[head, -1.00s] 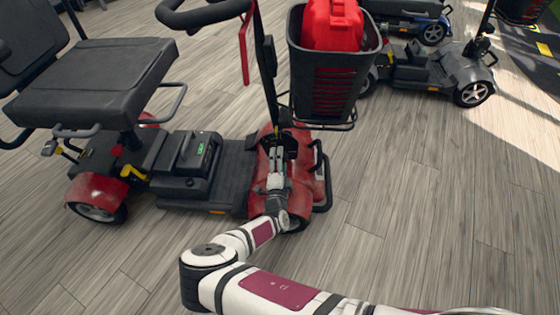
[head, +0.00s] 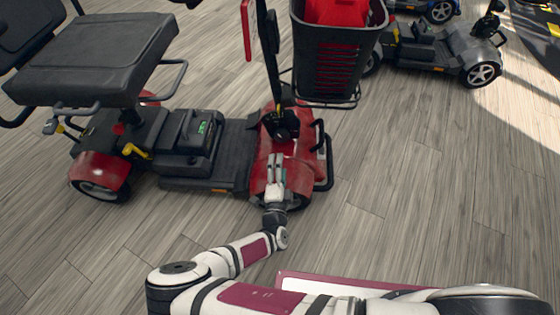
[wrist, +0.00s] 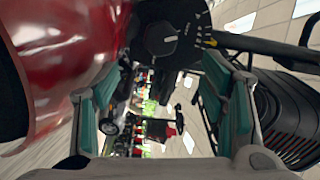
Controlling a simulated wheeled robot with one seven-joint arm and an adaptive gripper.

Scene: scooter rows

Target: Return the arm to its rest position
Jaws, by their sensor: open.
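My arm (head: 255,297) reaches from the bottom of the head view toward the front of a red scooter. My gripper (head: 276,164) is at its end, in front of the red front body (head: 262,182) of that scooter. In the wrist view my gripper (wrist: 160,108) is open and empty, with its teal finger pads apart. A black round knob (wrist: 170,39) lies beyond the fingers there. The red body panel (wrist: 60,60) is close on the left side of the wrist view. Whether a finger touches the scooter I cannot tell.
The scooter's seat (head: 95,58) is at left and its black basket (head: 335,55), holding a red item (head: 338,12), stands above right of my gripper. A grey scooter (head: 445,52) is at the upper right. The wood-look floor (head: 420,210) is clear at right.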

